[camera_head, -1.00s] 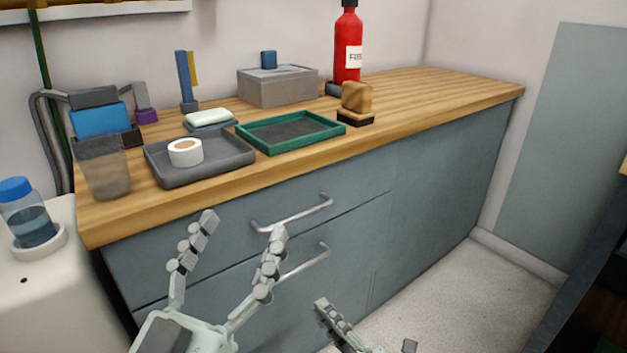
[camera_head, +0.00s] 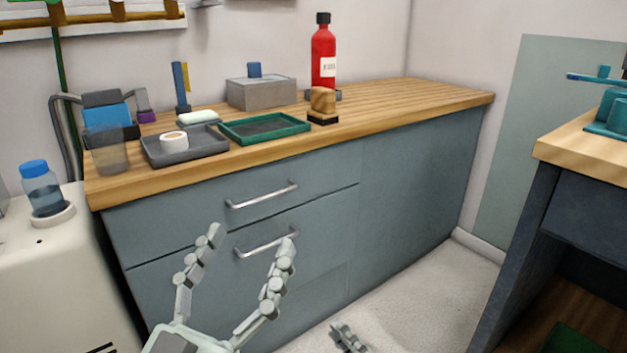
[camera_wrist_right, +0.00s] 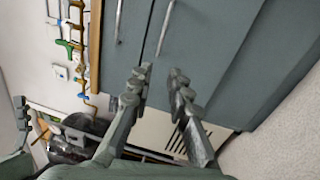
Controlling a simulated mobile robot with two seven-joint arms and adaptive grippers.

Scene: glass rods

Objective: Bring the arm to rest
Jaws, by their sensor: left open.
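My left gripper (camera_head: 252,240) is open and empty in the head view, with its two jointed fingers pointing up in front of the grey-blue drawer cabinet (camera_head: 410,185). My right gripper shows in the head view only as a finger part at the bottom edge, over the pale floor. In the right wrist view, the right gripper (camera_wrist_right: 160,77) has its fingertips apart with nothing between them, and the cabinet front lies beyond. Most of both arms is out of view.
The wooden counter (camera_head: 400,98) holds a grey tray (camera_head: 205,148) with a tape roll (camera_head: 174,141), a green tray (camera_head: 290,127), a grey box (camera_head: 262,93) and a red bottle (camera_head: 323,55). Another table (camera_head: 575,150) stands at the right. Pale floor (camera_head: 440,290) lies between.

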